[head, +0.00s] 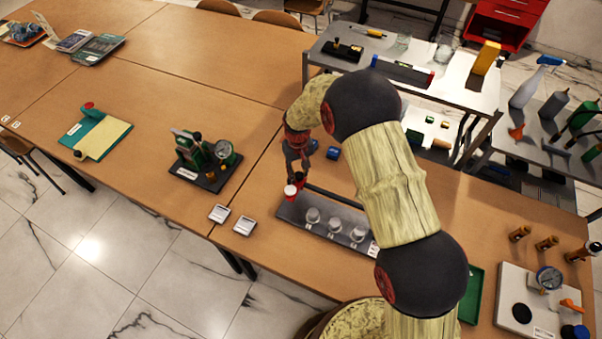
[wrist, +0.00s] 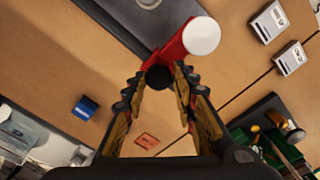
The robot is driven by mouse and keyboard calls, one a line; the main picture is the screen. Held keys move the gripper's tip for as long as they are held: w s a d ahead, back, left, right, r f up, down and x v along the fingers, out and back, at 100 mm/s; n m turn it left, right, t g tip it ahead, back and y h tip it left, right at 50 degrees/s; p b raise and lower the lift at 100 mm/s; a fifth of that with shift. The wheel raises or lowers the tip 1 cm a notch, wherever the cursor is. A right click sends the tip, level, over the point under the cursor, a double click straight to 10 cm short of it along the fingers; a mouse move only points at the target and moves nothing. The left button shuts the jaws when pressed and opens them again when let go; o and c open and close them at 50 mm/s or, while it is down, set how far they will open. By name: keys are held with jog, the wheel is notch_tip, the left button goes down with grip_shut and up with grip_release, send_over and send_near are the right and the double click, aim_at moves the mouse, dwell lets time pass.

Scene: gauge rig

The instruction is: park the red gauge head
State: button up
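The red gauge head (head: 290,191) has a white round face and a dark stem end. In the wrist view the red gauge head (wrist: 178,47) lies beyond my fingertips, with its dark end between them. My gripper (head: 298,172), also in the wrist view (wrist: 159,80), appears shut on that dark end. In the head view the gauge head is at the left end of a dark grey rack (head: 294,213) bearing several round pale pieces. The rack's edge shows in the wrist view (wrist: 120,22). I cannot tell whether the gauge head touches the rack or is above it.
Two small grey boxes (head: 219,213) lie left of the rack. A green gauge stand (head: 207,165) is further left. A blue block (head: 333,153) lies behind the rack, and a red-outlined square (wrist: 147,140) marks the table. My arm covers the rack's right side.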

jog(key=shift+o, duration=1.2)
jog(key=shift+a, duration=0.25)
jog(key=shift+o, duration=0.8)
jog(key=shift+d, duration=0.1)
jog(key=shift+r, duration=0.1)
notch_tip(320, 180, up, 12)
jog(key=shift+s+f, duration=0.1)
jog(key=shift+f, duration=0.1)
